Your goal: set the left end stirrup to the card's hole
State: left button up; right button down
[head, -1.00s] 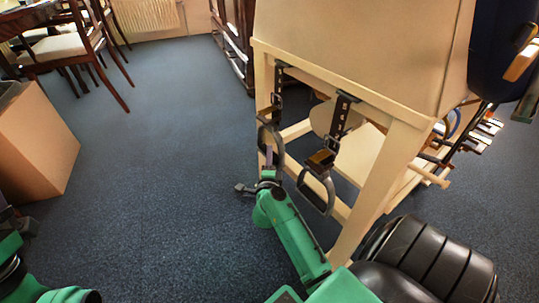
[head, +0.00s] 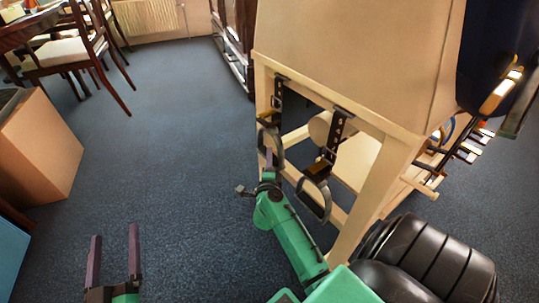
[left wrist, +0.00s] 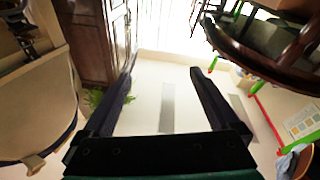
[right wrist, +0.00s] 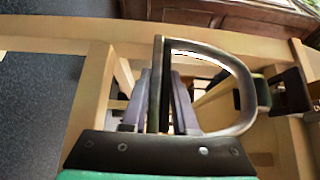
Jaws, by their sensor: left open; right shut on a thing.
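Two metal stirrups hang on black holed straps from the pale wooden stand's end. The left stirrup (head: 279,151) hangs below its strap (head: 278,93). My right gripper (head: 268,165) is shut on this stirrup's straight bar; in the right wrist view the curved bow (right wrist: 245,85) extends right of the fingers. The other stirrup (head: 325,207) hangs free, with a brown piece (head: 317,170) above it and a row of holes in its strap (head: 333,137). My left gripper (head: 115,243) is open and empty, well left of the stand. I cannot make out the card with certainty.
The wooden stand (head: 375,190) carries a large beige body (head: 350,50). A black padded seat (head: 430,260) is at lower right. A cardboard box (head: 45,150) and chairs (head: 80,50) stand at left. Blue carpet between box and stand is clear.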

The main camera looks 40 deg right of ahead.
jog(key=shift+r+p, duration=0.85)
jog(key=shift+p, duration=0.2)
pick_arm(q)
jog(key=s+f+g, duration=0.3)
jog(key=s+f, duration=0.3)
jog(key=f, duration=0.3)
jog(key=s+d+f+g+y, duration=0.1)
jog(key=s+f+g, duration=0.3)
jog(key=f, duration=0.5)
jog(key=shift+s+n, duration=0.4)
jog(key=shift+s, duration=0.45)
jog(key=shift+d+f, duration=0.1)
pick_arm(e)
jog(key=c, duration=0.7)
grip_release()
jog(key=shift+a+f, duration=0.1)
